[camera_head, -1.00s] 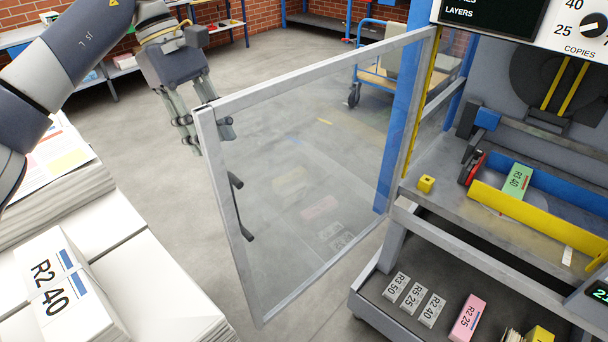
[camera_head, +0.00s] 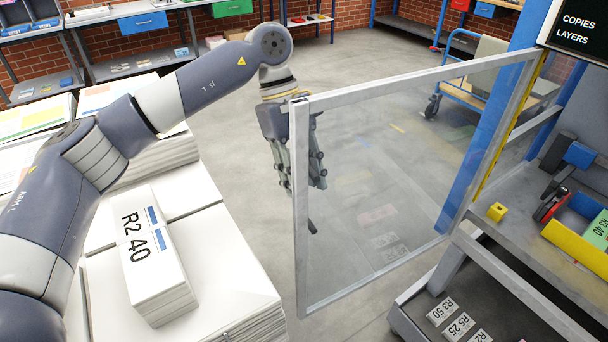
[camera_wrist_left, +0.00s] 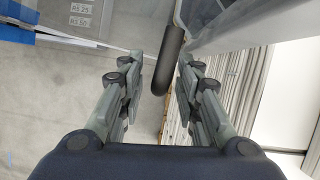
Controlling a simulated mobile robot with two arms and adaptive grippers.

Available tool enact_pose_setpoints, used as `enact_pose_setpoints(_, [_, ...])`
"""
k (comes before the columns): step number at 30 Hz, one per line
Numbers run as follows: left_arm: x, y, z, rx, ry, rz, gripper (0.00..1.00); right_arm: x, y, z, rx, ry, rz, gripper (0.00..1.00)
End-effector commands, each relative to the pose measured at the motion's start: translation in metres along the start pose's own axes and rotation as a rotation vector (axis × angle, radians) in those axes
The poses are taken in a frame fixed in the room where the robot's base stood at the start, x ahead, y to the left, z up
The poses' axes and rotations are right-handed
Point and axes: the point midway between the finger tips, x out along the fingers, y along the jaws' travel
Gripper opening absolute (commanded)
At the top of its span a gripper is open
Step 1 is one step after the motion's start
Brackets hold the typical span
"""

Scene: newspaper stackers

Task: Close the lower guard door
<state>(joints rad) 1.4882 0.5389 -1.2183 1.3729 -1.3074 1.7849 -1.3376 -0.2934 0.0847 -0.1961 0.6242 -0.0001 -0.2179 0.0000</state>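The lower guard door is a clear panel in a grey metal frame (camera_head: 400,90). It stands swung open, hinged at the machine's blue post on the right. Its dark handle (camera_wrist_left: 170,57) is near the free edge; in the head view its lower end shows below the fingers. My left gripper (camera_wrist_left: 158,90) is at that free edge, partly hidden by the frame in the head view (camera_head: 317,168). Its fingers are open, one on each side of the handle's line, with visible gaps. Whether they touch the handle is unclear. My right gripper is out of view.
A stack of white paper with an R2 40 bundle (camera_head: 150,255) stands at the left, below my left arm. A cart (camera_head: 500,75) stands behind the door. Floor between is clear.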

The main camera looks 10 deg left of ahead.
Motion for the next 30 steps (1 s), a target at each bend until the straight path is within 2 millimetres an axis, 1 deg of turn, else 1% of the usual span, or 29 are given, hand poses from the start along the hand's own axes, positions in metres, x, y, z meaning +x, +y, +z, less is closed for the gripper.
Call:
enact_pose_setpoints(6, [0.001,0.0,0.0,0.0,0.0,0.0,0.31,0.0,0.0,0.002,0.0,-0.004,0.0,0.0])
enact_pose_setpoints(7, [0.001,0.0,0.0,0.0,0.0,0.0,0.29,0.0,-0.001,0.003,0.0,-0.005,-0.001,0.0])
enact_pose_setpoints(8, [0.001,0.0,0.0,0.0,0.0,0.0,0.22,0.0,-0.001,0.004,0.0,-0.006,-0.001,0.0])
enact_pose_setpoints(9, [0.001,0.0,0.0,0.0,0.0,0.0,0.13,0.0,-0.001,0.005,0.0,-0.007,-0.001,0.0])
enact_pose_setpoints(11, [0.001,0.0,0.0,0.0,0.0,0.0,0.0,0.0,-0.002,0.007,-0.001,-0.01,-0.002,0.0])
enact_pose_setpoints(16, [0.001,0.0,0.0,-0.001,0.0,-0.001,0.0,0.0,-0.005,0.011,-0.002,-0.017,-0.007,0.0])
enact_pose_setpoints(23, [0.003,0.0,0.003,-0.007,0.0,0.002,0.0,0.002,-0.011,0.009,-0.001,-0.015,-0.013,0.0])
enact_pose_setpoints(26, [0.007,0.0,0.01,-0.023,0.0,0.008,0.0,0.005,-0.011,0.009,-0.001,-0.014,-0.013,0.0])
enact_pose_setpoints(30, [0.016,0.002,0.029,-0.064,0.0,0.027,0.0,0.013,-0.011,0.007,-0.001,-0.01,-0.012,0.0])
